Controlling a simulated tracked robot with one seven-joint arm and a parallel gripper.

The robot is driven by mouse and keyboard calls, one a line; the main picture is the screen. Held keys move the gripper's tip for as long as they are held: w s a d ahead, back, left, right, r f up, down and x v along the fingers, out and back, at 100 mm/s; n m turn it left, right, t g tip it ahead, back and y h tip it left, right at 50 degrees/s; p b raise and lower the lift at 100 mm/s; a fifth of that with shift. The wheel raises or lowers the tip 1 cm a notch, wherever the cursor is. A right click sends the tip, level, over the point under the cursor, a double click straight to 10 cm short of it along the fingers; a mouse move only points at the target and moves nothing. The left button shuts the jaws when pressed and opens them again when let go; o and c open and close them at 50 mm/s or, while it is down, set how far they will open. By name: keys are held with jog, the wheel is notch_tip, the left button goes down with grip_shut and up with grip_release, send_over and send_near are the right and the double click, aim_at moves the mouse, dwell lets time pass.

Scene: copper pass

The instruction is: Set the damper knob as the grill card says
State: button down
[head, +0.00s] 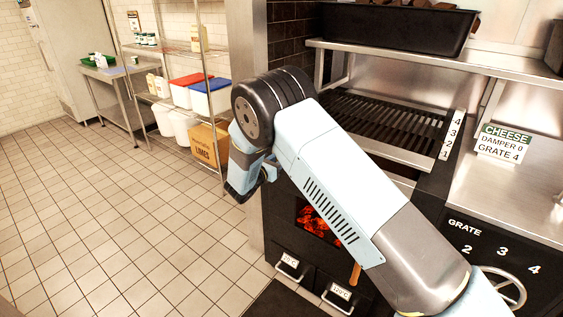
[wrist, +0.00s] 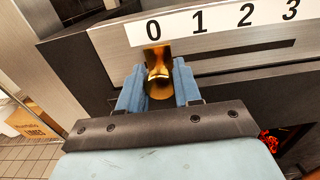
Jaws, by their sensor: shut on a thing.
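The grill card (head: 502,144) stands on the steel counter at the right in the head view. It reads "CHEESE, DAMPER 0, GRATE 4". In the wrist view the brass damper knob (wrist: 157,60) sits directly below the 0 of the white damper scale (wrist: 222,22), which shows 0, 1, 2 and 3. A dark slot (wrist: 245,55) runs right from the knob under the numbers. My gripper (wrist: 158,86) is shut on the knob, one blue finger on each side. In the head view my arm hides the knob and the damper scale.
The grill grate (head: 385,120) lies behind my arm, with glowing coals (head: 318,222) in the firebox below. A grate handwheel (head: 503,288) with its number panel is at the right. A wire shelf with bins and a cardboard box (head: 208,145) stands left. The tiled floor (head: 120,220) is clear.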

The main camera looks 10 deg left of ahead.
jog(key=c, duration=1)
grip_release()
jog(key=shift+s+a, duration=0.1)
jog(key=shift+a, duration=0.25)
jog(key=shift+o, duration=0.8)
jog(key=shift+d, duration=0.1)
jog(key=v, duration=1.3)
jog(key=shift+s, duration=0.4)
